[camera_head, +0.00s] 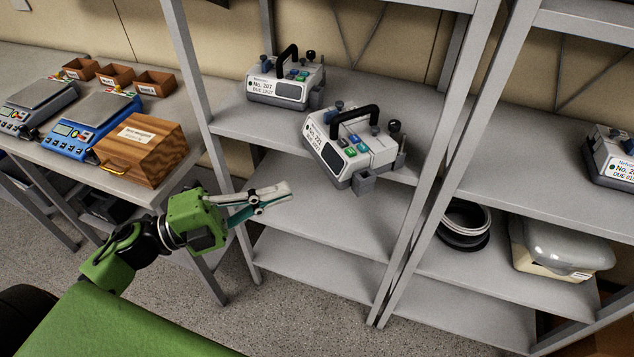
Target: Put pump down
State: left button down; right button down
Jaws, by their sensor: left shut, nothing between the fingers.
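A white and grey infusion pump (350,152) with a black carrying handle is at the front of the middle rack's upper shelf (235,124). It sits at an angle, and its near lower corner shows past the shelf's front edge. My left gripper (288,192) is shut and empty. It appears in front of the rack, below and left of the nearer pump, apart from it. My right gripper is not in view.
The lower shelf (330,212) is bare. The left table has a wooden box (141,150), scales (92,125) and small brown bins (115,75). Metal posts flank the shelves.

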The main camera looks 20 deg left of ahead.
pick_arm(q)
notch_tip(320, 180, down, 3)
jog(key=a+y, duration=0.2)
jog(key=a, duration=0.1)
jog(key=p, duration=0.4)
send_near(336, 162)
jog(key=shift+m+t, duration=0.3)
jog(key=x, duration=0.3)
jog(key=s+d+x, duration=0.1)
jog(key=x, duration=0.1)
jog(key=shift+w+d, duration=0.2)
jog(key=shift+w, duration=0.05)
jog(key=shift+w+f+p, duration=0.1)
jog(key=shift+w+p, duration=0.2)
jog(key=shift+w, duration=0.4)
